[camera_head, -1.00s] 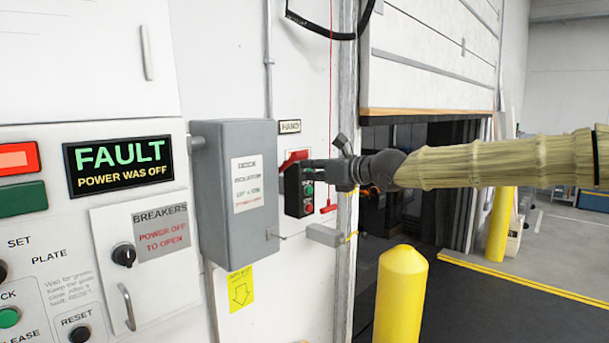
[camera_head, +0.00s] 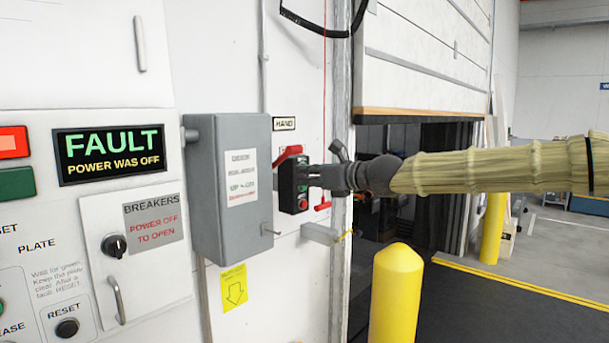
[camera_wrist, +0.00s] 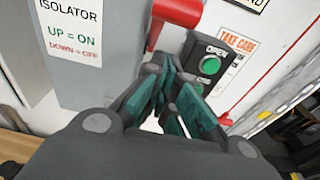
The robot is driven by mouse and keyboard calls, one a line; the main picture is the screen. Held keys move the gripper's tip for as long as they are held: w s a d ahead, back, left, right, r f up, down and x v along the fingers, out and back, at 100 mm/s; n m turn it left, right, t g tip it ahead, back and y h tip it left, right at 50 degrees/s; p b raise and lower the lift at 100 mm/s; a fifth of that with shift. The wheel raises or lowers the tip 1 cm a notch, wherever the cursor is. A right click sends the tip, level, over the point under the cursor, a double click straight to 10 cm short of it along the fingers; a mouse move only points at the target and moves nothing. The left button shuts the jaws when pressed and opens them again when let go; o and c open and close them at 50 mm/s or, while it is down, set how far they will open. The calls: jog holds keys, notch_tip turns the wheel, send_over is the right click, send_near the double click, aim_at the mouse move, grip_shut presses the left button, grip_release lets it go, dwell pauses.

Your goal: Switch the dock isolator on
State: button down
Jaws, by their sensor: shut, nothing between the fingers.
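The dock isolator is a grey box (camera_head: 228,225) on the wall, labelled UP = ON, DOWN = OFF; its label (camera_wrist: 72,30) also shows in the wrist view. A red handle (camera_head: 289,152) shows at the box's right side. In the wrist view the red handle (camera_wrist: 178,12) is at the top centre, just beyond and above my fingertips. My gripper (camera_wrist: 172,82) is shut and empty. In the head view my gripper (camera_head: 312,175) is in front of the push-button station, a little below the handle. I cannot tell whether it touches the handle.
The push-button station (camera_head: 301,195) with green and red buttons is right beside the handle. A display (camera_head: 110,154) reads FAULT, POWER WAS OFF. A grey bracket (camera_head: 321,234) juts out below. A yellow bollard (camera_head: 396,295) stands to the right, before the dark dock opening.

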jog(key=r+p+v, duration=0.2)
jog(key=p+v, duration=0.3)
jog(key=v, duration=0.4)
jog(key=shift+r, duration=0.15)
